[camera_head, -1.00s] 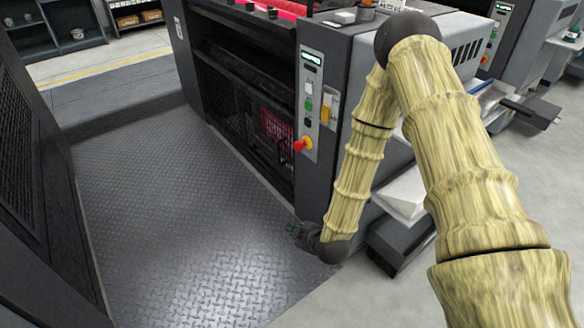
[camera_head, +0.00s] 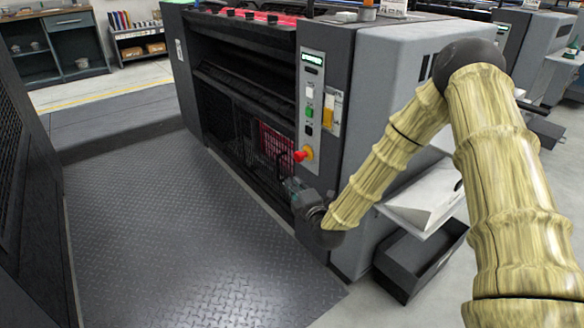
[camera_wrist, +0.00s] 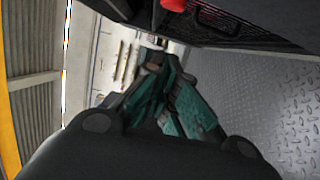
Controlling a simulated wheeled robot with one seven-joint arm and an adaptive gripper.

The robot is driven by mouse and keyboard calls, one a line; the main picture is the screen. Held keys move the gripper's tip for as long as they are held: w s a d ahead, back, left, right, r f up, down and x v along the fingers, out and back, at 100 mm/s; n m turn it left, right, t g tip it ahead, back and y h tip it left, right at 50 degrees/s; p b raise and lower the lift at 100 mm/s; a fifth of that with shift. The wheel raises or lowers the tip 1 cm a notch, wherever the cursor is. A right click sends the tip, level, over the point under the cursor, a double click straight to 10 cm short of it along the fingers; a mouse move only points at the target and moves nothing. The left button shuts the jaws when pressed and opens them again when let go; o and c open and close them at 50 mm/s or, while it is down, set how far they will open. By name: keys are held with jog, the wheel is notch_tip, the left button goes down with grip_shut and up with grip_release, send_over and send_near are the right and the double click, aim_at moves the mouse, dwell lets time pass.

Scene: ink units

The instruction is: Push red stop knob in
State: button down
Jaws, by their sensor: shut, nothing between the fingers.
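The red stop knob (camera_head: 301,155) sticks out from a yellow base low on the light control panel (camera_head: 312,100) of the dark grey machine. My gripper (camera_head: 291,184) is just below the knob in the head view, apart from it as far as I can tell. In the wrist view my gripper (camera_wrist: 165,75) shows its dark, greenish fingers together with nothing held. A red thing at the top edge of the wrist view (camera_wrist: 174,4) may be the knob, mostly cut off by the frame.
The panel also carries a white button (camera_head: 309,91), a green button (camera_head: 309,112) and a lit display (camera_head: 312,58). The treaded floor plate (camera_head: 180,230) left of the machine is clear.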

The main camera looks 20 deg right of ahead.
aim_at(301, 156)
jog(key=w+d+b, duration=0.2)
jog(key=w+b, duration=0.3)
jog(key=w, duration=0.6)
jog(key=shift+w+d, duration=0.15)
jog(key=shift+d, duration=0.2)
dwell(0.3)
jog(key=shift+d+f+p, duration=0.1)
jog(key=shift+f+p, duration=0.05)
jog(key=shift+p, duration=0.55)
